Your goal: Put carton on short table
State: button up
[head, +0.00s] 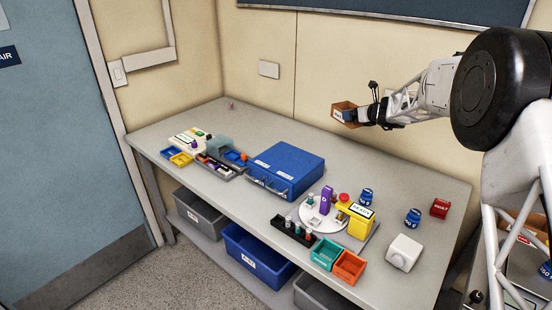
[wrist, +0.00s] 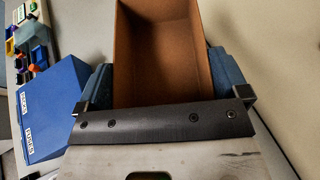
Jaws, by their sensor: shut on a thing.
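A brown open-topped carton (head: 343,114) is held in the air above the back of the long grey table (head: 405,170). My gripper (head: 360,116) is shut on it. In the wrist view the carton (wrist: 160,50) shows an empty inside, and the blue finger pads of my gripper (wrist: 155,85) press on its two sides. I cannot tell which surface is the short table; part of another surface with items on it (head: 522,268) shows at the lower right, partly hidden by my arm.
A blue case (head: 287,168) stands mid-table, also in the wrist view (wrist: 50,105). The table's back strip is mostly clear.

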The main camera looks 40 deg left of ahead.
jog(key=s+a+f+n+g, duration=0.1)
jog(key=s+a+f, duration=0.1)
jog(key=a, duration=0.5)
jog(key=s+a+f+n+g, duration=0.2)
jog(key=s+a, duration=0.2)
jog(key=a, duration=0.3)
jog(key=s+a+f+n+g+y, duration=0.1)
jog(key=s+a+f+g, duration=0.1)
jog(key=a, duration=0.5)
jog(key=shift+s+f+n, duration=0.15)
jog(key=shift+s+n, duration=0.15)
jog(key=shift+s, duration=0.4)
jog(key=shift+a, duration=0.1)
jog(key=shift+f, duration=0.15)
jog(key=shift+f, duration=3)
jog(key=shift+f, duration=1.85)
jog(key=shift+f, duration=0.2)
jog(key=o, duration=0.6)
jog(key=shift+c, duration=0.2)
